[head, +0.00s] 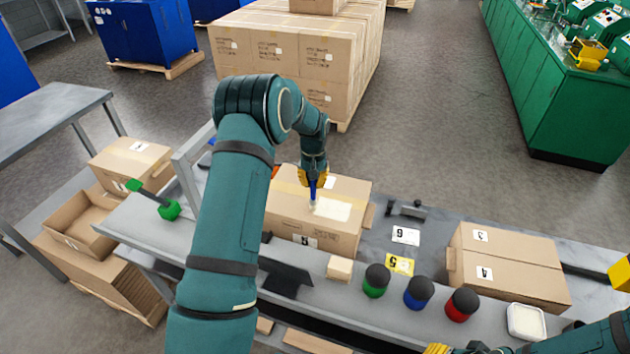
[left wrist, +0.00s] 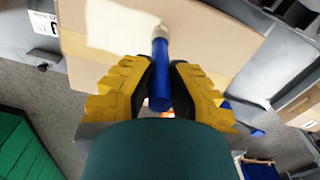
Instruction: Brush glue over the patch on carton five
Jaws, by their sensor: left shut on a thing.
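My left gripper (head: 313,178) is shut on a blue-handled brush (head: 312,194). The brush points down at the top of a brown carton (head: 282,222) in the middle of the bench; its front label is hard to read. A pale cream patch (head: 331,208) lies on the carton top, with the brush tip at its left edge. In the left wrist view both yellow fingers of the left gripper (left wrist: 160,75) close around the blue handle (left wrist: 159,90), and the patch (left wrist: 118,25) is beside the brush's metal collar. My right gripper (head: 437,349) barely shows at the bottom edge.
Green, blue and red pots (head: 417,292) with dark tops stand along the front edge of the bench. A yellow card marked 5 (head: 400,264) and a white card (head: 406,235) lie right of the carton. Cartons marked 3 and 4 (head: 508,262) sit farther right.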

